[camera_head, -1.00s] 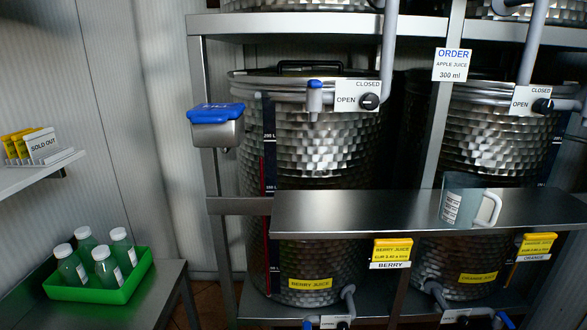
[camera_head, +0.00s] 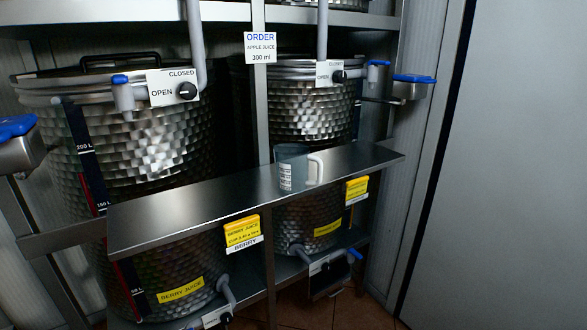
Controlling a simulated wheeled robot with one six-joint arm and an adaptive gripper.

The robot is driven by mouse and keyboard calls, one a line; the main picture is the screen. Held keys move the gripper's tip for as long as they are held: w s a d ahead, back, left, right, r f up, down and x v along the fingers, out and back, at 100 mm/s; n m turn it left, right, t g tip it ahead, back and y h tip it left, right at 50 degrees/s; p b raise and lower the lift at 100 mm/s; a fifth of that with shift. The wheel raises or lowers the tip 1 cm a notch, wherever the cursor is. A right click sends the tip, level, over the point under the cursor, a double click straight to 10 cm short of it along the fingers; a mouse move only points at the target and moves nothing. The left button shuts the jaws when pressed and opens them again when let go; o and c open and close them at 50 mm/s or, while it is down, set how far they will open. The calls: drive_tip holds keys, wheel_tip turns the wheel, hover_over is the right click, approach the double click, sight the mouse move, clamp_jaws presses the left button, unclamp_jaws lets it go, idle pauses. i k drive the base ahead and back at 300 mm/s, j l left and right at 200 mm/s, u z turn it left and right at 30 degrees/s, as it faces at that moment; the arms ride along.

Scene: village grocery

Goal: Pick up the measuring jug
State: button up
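The measuring jug (camera_head: 287,170) is a clear, bluish-grey jug with a white printed scale and a pale handle on its right side. It stands upright on the metal shelf (camera_head: 190,207) in front of the steel tanks, right of the shelf's middle. It looks empty, but I cannot be sure. My gripper is not in view, and nothing is seen touching the jug.
Large steel tanks (camera_head: 160,140) with grey pipes and taps stand behind the shelf. An order sign (camera_head: 261,47) reads apple juice 300 ml. A yellow berry label (camera_head: 242,231) and another yellow label (camera_head: 356,190) hang at the shelf's front. A plain grey panel (camera_head: 500,170) fills the right.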

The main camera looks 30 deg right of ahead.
sight(292, 160)
drive_tip(key=i+j, duration=0.2)
drive_tip(key=j, duration=0.15)
drive_tip(key=i+j, duration=0.2)
drive_tip(key=j, duration=0.15)
drive_tip(key=i, duration=0.55)
